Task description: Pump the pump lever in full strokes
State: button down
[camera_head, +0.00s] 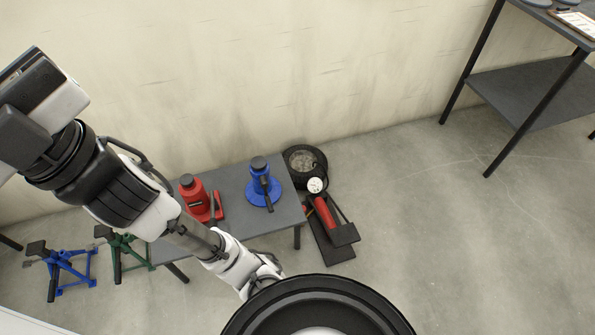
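A red bottle jack (191,195) and a blue bottle jack (257,169) stand upright on a low grey table. A dark lever (268,193) slants down the front of the blue jack. A red foot pump (324,211) with a white gauge and a dark pedal (344,235) stands on the floor, right of the table. I cannot tell which of these levers is the task's pump lever. My arm reaches from the upper left past the red jack to the table's front. My gripper (266,279) is low in the picture, partly behind a black round shape; its fingers cannot be made out.
The low table (235,184) stands by the wall. A small tyre (305,160) lies behind the pump. A blue jack stand (64,269) and a green one (119,252) stand at left. A dark shelf table (537,91) is at upper right. The floor at right is clear.

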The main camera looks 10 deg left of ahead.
aim_at(212, 212)
jog(key=k+l+u, duration=0.1)
jog(key=u, duration=0.4)
jog(key=k+u, duration=0.2)
jog(key=u, duration=0.25)
